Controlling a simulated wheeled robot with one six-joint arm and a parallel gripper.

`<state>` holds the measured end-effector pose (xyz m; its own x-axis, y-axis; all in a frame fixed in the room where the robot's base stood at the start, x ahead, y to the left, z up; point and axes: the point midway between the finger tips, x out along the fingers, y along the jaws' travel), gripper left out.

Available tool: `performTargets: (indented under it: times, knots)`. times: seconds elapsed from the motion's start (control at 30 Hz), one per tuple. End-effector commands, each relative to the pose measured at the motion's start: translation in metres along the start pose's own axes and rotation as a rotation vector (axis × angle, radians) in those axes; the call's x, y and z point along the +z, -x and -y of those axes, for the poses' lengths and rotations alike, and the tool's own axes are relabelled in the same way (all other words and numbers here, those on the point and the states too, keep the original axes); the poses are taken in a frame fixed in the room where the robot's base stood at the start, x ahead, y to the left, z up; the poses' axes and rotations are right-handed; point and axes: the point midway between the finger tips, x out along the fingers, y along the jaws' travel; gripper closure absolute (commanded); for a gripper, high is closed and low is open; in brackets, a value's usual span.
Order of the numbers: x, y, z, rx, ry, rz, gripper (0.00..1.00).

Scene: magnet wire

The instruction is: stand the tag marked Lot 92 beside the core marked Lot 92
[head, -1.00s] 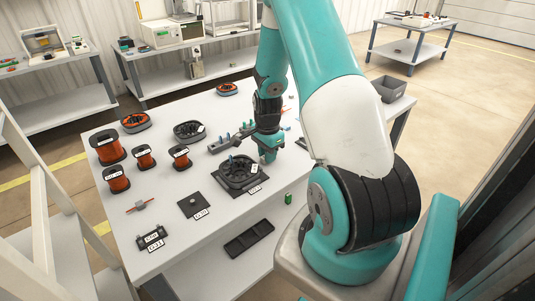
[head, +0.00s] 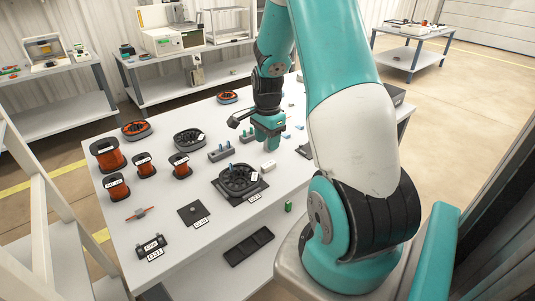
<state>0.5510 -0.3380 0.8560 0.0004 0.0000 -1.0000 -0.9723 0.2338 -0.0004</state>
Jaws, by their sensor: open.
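My gripper (head: 268,146) hangs over the middle of the table, open, its fingertips small in view. A small white block (head: 268,165) lies just below it; I cannot tell whether it is a tag. A black wound core (head: 237,178) sits on a dark square plate just left and in front of the gripper, with a white label (head: 254,198) at the plate's front corner. Another dark core (head: 188,138) with a white label stands farther back left. Orange-wound cores stand at the back left (head: 136,128) and back (head: 228,97). The label writing is too small to read as Lot 92.
Several orange wire spools (head: 108,154) stand at the left. A grey block with blue pegs (head: 221,152) is behind the black core. Bare tabletop separates these.

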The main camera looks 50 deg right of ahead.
Motion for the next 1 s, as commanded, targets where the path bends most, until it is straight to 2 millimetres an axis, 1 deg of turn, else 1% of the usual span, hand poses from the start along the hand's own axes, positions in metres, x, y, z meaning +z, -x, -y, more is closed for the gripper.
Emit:
performTargets:
  times: [0.03,0.1,0.2,0.37,0.43,0.47,0.53,0.57,0.6,0.67,0.7,0.77,0.8,0.87,0.9,1.0]
  knots:
    - [0.0,0.011,0.001,-0.004,0.0,-0.002,0.55]
    - [0.0,0.021,0.001,-0.003,0.0,-0.001,0.55]
    - [0.0,0.03,0.0,-0.002,0.0,-0.001,0.55]
    - [0.0,0.036,0.0,0.001,0.001,0.001,0.55]
    - [0.007,0.039,0.001,-0.004,0.031,0.004,0.55]
    - [0.014,0.043,0.002,-0.01,0.065,0.007,0.55]
    - [0.044,0.057,0.003,-0.031,0.205,0.024,0.55]
    - [0.063,0.065,0.003,-0.044,0.292,0.033,0.55]
    - [0.092,0.078,-0.001,-0.062,0.435,0.05,0.55]
    - [0.143,0.099,-0.013,-0.099,0.694,0.079,0.55]
    - [0.178,0.113,-0.028,-0.125,0.883,0.1,0.55]
    - [0.226,0.132,-0.058,-0.167,1.173,0.132,0.55]
    - [0.253,0.143,-0.081,-0.196,1.365,0.152,0.55]
    - [0.286,0.157,-0.119,-0.24,1.638,0.182,0.55]
    - [0.303,0.164,-0.144,-0.27,1.805,0.199,0.55]
    - [0.327,0.174,-0.196,-0.333,2.132,0.235,0.55]
